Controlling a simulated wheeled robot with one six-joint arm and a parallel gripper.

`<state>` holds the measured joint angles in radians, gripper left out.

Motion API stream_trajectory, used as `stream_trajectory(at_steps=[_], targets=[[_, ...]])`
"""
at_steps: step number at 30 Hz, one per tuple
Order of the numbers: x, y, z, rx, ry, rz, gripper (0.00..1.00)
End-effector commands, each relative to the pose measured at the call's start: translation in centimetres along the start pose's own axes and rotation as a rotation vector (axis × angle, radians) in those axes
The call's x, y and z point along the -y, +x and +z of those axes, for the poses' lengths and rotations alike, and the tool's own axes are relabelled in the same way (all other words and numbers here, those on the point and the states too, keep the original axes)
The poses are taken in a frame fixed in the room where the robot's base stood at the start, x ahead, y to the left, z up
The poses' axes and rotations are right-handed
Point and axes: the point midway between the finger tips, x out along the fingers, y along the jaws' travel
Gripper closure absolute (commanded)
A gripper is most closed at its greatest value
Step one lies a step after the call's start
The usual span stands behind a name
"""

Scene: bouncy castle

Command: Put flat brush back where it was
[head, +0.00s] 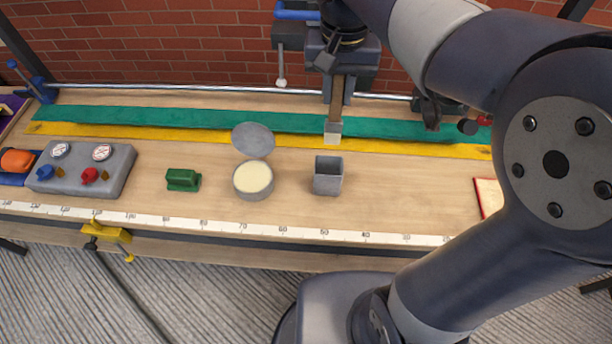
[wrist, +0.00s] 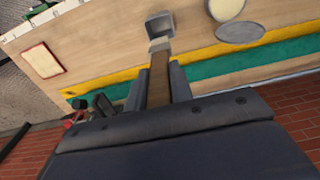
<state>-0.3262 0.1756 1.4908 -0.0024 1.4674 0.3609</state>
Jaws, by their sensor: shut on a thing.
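The flat brush (head: 334,120) hangs bristles-down from my gripper (head: 338,75), with a brown handle, a grey metal ferrule and pale bristles. My gripper is shut on its handle. In the wrist view the brush (wrist: 158,75) points away from my gripper (wrist: 158,95) toward a small square grey cup (wrist: 159,26). That cup (head: 328,176) stands open and upright on the workbench, nearer the front edge than the brush in the head view. The brush tip appears above the bench, behind the cup. Whether the tip touches anything cannot be told.
A round tin of cream-coloured stuff (head: 253,179), its lid (head: 253,140) behind it, stands left of the cup. A green block (head: 183,180) and a grey control box (head: 82,168) lie further left. A red-edged board (head: 488,197) is at right. Bench wood around the cup is clear.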

Motion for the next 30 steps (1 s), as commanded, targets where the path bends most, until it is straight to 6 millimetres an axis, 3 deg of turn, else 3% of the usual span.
stream_trajectory(at_steps=[5,15,23,30], targets=[[0.0,3.2,0.2,0.008,-0.001,0.003,1.00],[0.0,11.6,0.3,0.007,0.000,0.003,1.00],[0.0,14.1,0.2,0.004,0.000,0.002,1.00],[0.0,17.5,0.2,0.004,0.000,0.002,1.00]])
